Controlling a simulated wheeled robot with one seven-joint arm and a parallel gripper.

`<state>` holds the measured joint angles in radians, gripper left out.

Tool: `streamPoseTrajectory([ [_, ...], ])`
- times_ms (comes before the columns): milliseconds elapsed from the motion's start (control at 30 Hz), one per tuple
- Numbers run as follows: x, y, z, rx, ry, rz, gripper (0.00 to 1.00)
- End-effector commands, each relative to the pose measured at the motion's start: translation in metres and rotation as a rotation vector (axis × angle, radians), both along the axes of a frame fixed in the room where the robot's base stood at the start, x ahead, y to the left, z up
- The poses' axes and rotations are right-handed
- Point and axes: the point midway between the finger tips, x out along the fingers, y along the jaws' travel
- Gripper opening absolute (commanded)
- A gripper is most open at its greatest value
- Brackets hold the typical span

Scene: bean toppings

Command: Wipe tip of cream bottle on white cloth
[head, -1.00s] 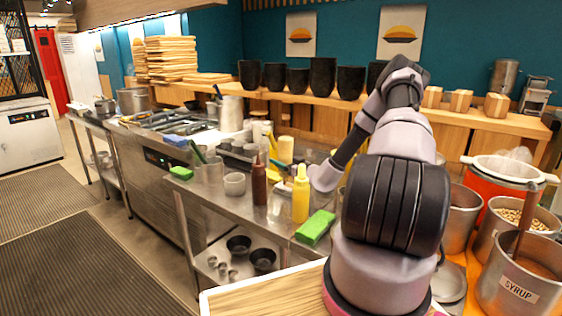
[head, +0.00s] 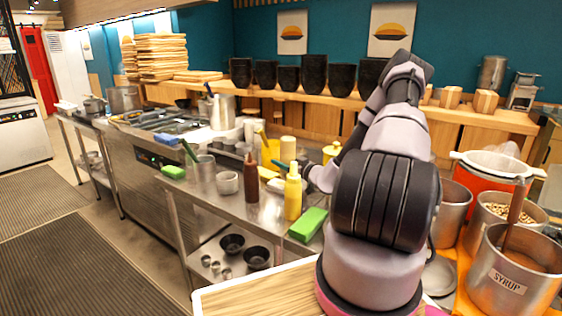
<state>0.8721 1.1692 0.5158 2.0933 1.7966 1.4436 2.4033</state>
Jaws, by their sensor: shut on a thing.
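My gripper (head: 306,174) is small and dark in the head view, low over the counter at the end of my arm. It is just right of the top of a yellow squeeze bottle (head: 292,198). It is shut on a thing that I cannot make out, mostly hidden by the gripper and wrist. I cannot tell which bottle is the cream bottle. A brown bottle (head: 251,186) stands left of the yellow one. A whitish flat patch (head: 276,186) between them may be the white cloth, partly hidden. Whether anything touches it is unclear.
A green block (head: 307,225) lies at the counter's front edge. A pale cylinder (head: 288,150) and another yellow container (head: 331,152) stand behind. The syrup pot (head: 508,280) and other pots crowd the right.

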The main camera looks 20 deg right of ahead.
Motion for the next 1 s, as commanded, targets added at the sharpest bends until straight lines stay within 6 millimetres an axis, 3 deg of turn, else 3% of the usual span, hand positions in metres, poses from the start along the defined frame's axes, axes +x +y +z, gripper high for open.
streamPoseTrajectory([
  [367,-0.001,-0.001,0.001,-0.002,0.002,-0.001,0.47],
  [1000,-0.001,-0.001,0.056,-0.002,-0.002,0.0,0.47],
])
